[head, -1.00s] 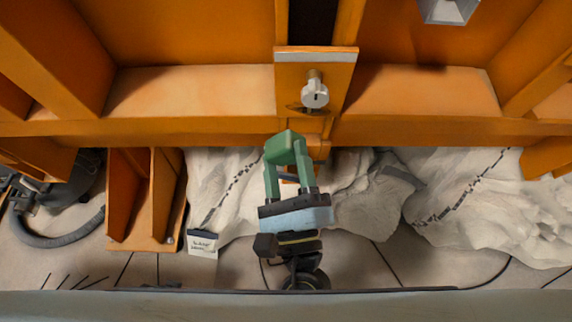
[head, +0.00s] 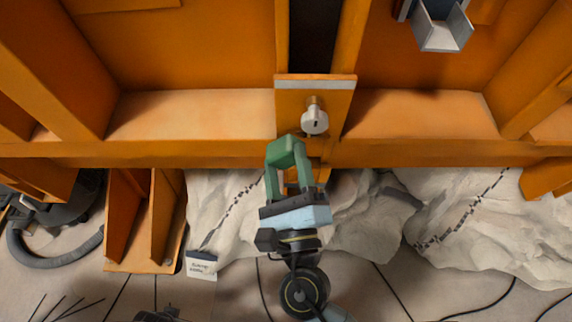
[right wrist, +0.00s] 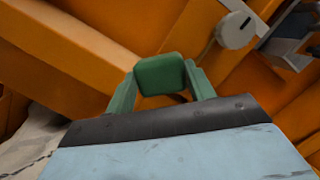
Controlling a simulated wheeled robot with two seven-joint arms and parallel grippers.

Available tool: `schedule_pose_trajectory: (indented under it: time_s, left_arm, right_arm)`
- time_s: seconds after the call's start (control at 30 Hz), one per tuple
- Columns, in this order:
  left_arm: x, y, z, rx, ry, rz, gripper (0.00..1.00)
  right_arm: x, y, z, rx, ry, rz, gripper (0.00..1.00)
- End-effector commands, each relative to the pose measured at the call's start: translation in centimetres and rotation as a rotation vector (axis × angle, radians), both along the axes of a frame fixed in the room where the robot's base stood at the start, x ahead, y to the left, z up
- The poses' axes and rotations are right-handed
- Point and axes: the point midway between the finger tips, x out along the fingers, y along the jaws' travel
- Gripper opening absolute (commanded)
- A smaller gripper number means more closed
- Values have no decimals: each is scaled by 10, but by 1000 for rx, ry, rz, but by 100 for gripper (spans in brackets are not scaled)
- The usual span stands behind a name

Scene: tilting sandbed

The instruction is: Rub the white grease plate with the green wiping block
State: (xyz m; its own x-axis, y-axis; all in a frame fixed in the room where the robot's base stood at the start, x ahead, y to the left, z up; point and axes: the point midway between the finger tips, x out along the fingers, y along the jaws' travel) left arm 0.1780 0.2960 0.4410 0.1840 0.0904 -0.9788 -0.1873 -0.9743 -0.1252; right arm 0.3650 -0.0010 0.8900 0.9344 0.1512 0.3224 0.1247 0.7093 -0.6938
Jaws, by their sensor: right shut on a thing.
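My right gripper (head: 286,163) has green fingers and is shut on the green wiping block (head: 286,150), held at the fingertips. In the right wrist view the block (right wrist: 160,74) sits between the two fingers. Just above it in the head view, a white round piece (head: 314,121) on a brass stem stands out from an orange bracket. The block looks apart from this piece, which also shows in the right wrist view (right wrist: 238,31). I cannot tell for certain which thing is the white grease plate. A small white plate with dark writing (head: 201,265) is at the lower left.
Orange beams (head: 190,112) and ribs surround the bracket above the gripper. A grey open holder (head: 442,30) hangs at the upper right. Pale rock-like lumps (head: 490,225) lie below. A dark hose (head: 55,246) curves at the left.

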Motion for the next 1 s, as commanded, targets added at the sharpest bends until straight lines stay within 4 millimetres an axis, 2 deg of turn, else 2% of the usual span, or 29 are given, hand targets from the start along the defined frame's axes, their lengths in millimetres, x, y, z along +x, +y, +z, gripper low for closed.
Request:
schedule_pose_trajectory:
  time_s: [1.0]
  left_arm:
    - [0, -1, 6, -1, 0, 0, 76]
  right_arm:
    - [18, 0, 4, 0, -1, 0, 35]
